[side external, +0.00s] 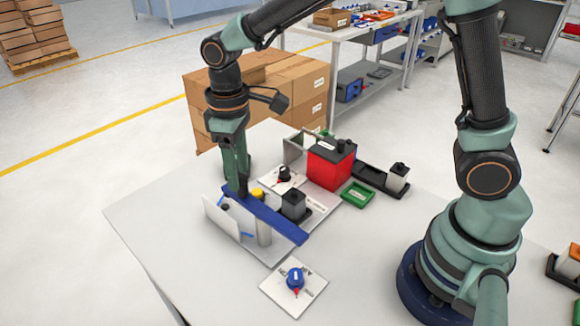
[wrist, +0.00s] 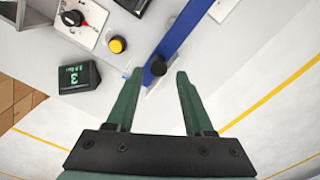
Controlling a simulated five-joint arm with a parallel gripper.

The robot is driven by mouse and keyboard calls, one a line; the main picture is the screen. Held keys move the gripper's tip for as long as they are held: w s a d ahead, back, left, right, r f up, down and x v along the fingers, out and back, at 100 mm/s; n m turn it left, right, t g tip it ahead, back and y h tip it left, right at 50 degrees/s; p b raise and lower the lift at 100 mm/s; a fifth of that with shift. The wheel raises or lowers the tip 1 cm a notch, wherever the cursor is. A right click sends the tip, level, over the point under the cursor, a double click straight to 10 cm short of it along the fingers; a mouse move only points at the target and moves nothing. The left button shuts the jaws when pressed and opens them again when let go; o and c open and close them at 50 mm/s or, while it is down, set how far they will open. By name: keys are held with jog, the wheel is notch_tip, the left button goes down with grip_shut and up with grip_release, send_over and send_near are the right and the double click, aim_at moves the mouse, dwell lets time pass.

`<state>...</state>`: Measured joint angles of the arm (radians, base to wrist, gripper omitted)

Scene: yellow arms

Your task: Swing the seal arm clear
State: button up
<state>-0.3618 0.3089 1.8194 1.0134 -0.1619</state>
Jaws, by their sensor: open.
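The long blue bar, which looks like the seal arm (side external: 275,222), lies level above the board on a pale post (side external: 264,233). It also shows in the wrist view (wrist: 183,30), running from the upper right down to a black knob (wrist: 158,66) at its near end. My gripper (wrist: 158,74) is open, with one finger on each side of this knob and a visible gap to each. In the side view my gripper (side external: 237,192) is low over the bar's left end, and its fingers hide part of that end.
A white upright panel (side external: 221,217) stands by the bar. A yellow button (side external: 257,193), black-topped block (side external: 293,206) and red box (side external: 330,165) are close behind. A blue dial (side external: 294,279) sits on a plate in front. A green tray (side external: 357,195) lies right. The table's left front is clear.

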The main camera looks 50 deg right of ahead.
jog(key=shift+r, duration=2.05)
jog(key=shift+s+d+r, duration=0.1)
jog(key=shift+d+r, duration=0.15)
jog(key=s+d+r+m+t, duration=0.2)
jog(key=s+d+m, duration=0.1)
jog(key=s+d, duration=0.2)
jog(key=s+d+r+m+t, duration=0.3)
jog(key=s+d, duration=0.1)
jog(key=d, duration=0.5)
jog(key=shift+s+r+t, duration=0.25)
jog(key=shift+s+t, duration=0.05)
jog(key=shift+s, duration=0.05)
